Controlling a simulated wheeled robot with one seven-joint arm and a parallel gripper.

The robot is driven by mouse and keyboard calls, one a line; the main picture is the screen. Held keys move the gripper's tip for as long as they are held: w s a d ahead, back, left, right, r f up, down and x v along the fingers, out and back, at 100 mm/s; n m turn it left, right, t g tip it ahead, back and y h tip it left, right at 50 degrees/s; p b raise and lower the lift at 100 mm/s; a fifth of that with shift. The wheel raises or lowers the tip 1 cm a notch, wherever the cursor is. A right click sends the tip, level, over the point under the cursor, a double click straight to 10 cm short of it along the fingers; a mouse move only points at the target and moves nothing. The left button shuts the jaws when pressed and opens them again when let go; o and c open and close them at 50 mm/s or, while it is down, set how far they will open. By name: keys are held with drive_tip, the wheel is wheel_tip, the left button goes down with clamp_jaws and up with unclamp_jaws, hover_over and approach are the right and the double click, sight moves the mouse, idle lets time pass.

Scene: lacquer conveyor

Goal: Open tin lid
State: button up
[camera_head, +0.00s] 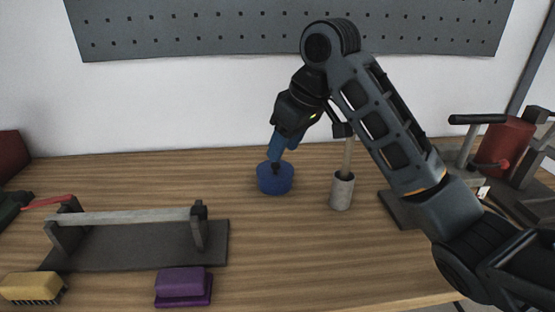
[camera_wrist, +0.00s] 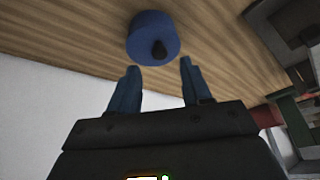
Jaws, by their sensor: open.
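A round blue tin (camera_head: 274,180) stands on the wooden table, near the middle. Its lid (camera_wrist: 148,27) is blue with a dark knob (camera_wrist: 159,50) on it. My gripper (camera_head: 276,160) is above the tin, tilted, with blue fingers close over the knob. In the wrist view the two fingers (camera_wrist: 158,70) are apart, and the tin lies just beyond their tips with nothing between them. In the head view the fingers partly hide the knob, and I cannot tell whether they touch it.
A grey cup (camera_head: 342,192) with a wooden-handled tool stands right of the tin. A dark stand with a metal bar (camera_head: 140,216), a purple block (camera_head: 183,285) and a yellow brush (camera_head: 32,287) are at left. A red machine (camera_head: 503,142) is at right. The table's front middle is clear.

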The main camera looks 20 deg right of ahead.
sight(279, 165)
drive_tip(key=shift+x, duration=2.15)
clamp_jaws()
